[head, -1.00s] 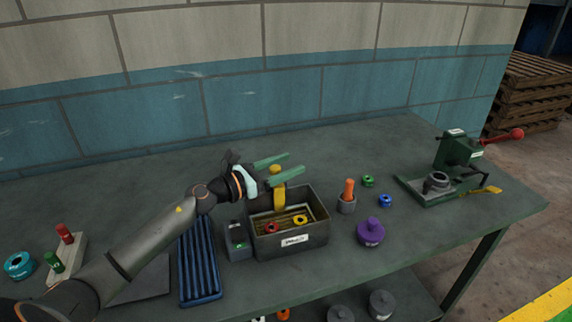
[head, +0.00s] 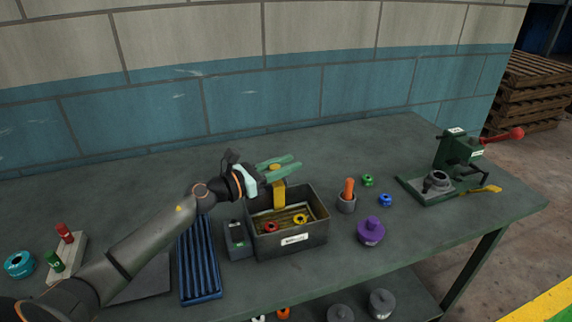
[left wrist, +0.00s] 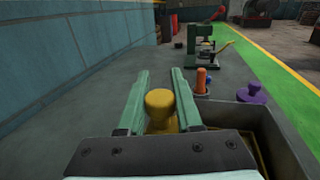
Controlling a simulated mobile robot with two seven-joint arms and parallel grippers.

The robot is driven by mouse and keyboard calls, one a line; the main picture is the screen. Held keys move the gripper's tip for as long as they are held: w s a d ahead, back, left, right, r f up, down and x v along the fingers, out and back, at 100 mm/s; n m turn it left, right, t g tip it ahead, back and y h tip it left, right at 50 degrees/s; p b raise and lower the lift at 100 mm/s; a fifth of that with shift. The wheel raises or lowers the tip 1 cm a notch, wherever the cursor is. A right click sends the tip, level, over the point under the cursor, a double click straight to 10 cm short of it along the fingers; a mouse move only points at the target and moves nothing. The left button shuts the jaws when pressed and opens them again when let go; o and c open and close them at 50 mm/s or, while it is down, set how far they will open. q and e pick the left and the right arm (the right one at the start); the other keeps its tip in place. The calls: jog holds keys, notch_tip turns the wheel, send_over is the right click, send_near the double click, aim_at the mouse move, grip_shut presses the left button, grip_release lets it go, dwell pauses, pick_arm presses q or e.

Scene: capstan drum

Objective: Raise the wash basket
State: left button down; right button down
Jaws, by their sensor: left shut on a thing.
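The wash basket (head: 285,213) sits inside a grey open tank (head: 292,251) with a white label. Its yellow upright handle (head: 279,196) rises above the tank's back rim and ends in a round knob. A red ring (head: 270,227) and a yellow ring (head: 300,219) lie in the basket. My left gripper (head: 282,164) has its green fingers shut on the knob, pointing right. In the left wrist view the yellow knob (left wrist: 160,102) stands between the fingers. Part of the basket is hidden by the tank walls. My right gripper is not in view.
A small grey box (head: 236,240) and a blue ribbed tray (head: 198,262) lie left of the tank. An orange peg in a grey cup (head: 347,197), a purple knobbed part (head: 370,232) and a green press (head: 456,160) stand right. The bench behind is clear.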

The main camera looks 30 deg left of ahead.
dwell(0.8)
pick_arm(q)
notch_tip(320, 180, up, 6)
jog(key=p, duration=0.4)
jog(key=shift+r+p, duration=0.15)
jog(key=shift+p, duration=0.15)
jog(key=shift+r, duration=0.1)
jog(key=c, duration=0.9)
grip_release()
jog(key=o, duration=0.3)
jog(key=shift+f, duration=0.2)
jog(key=shift+s+f, duration=0.1)
